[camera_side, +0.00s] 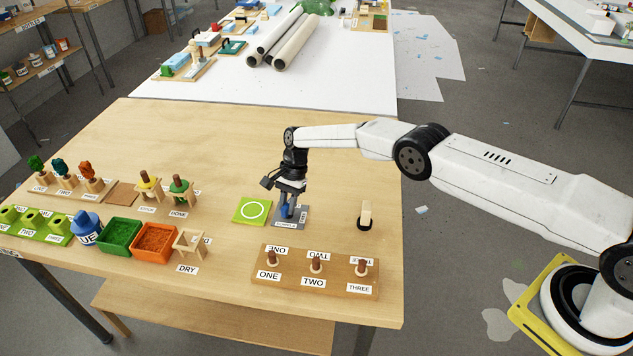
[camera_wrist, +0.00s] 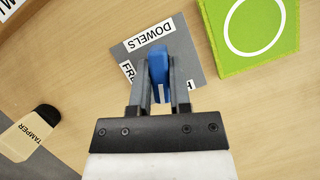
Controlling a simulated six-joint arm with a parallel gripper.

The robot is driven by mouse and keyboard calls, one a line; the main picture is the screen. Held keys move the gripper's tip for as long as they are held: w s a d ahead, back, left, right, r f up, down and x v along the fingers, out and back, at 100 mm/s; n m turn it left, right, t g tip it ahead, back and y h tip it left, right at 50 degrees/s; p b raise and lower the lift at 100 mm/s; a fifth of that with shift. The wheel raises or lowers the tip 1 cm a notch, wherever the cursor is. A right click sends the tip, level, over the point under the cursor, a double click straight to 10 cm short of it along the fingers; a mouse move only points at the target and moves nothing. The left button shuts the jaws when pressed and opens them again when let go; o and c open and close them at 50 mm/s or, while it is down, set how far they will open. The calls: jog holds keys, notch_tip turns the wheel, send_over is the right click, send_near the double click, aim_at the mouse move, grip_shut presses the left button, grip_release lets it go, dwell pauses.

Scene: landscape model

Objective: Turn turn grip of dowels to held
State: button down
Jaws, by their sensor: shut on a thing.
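The blue turn grip (camera_wrist: 158,62) stands on a grey plate (camera_wrist: 190,55). The plate carries a DOWELS label (camera_wrist: 150,34) and a partly hidden label starting "FR" (camera_wrist: 127,72). Another label (camera_wrist: 190,85), showing only an H, is mostly covered by my jaw. My gripper (camera_wrist: 159,85) is shut on the blue grip, one finger on each side. In the side view my gripper (camera_side: 290,188) points down over the grey plate (camera_side: 303,215), with the blue grip (camera_side: 286,208) below it. Which label the grip points to, I cannot tell. The wooden dowel block (camera_side: 340,284) holds brown dowels at ONE, TWO and THREE.
A green pad with a white ring (camera_side: 252,210) lies just left of the plate. The tamper (camera_side: 365,214) stands to the right. The table's middle back is clear.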

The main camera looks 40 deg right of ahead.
jog(key=shift+d+n, duration=0.1)
jog(key=shift+n, duration=0.3)
dwell(0.3)
jog(key=c, duration=0.6)
grip_release()
jog(key=shift+o, duration=0.2)
jog(key=v, duration=0.8)
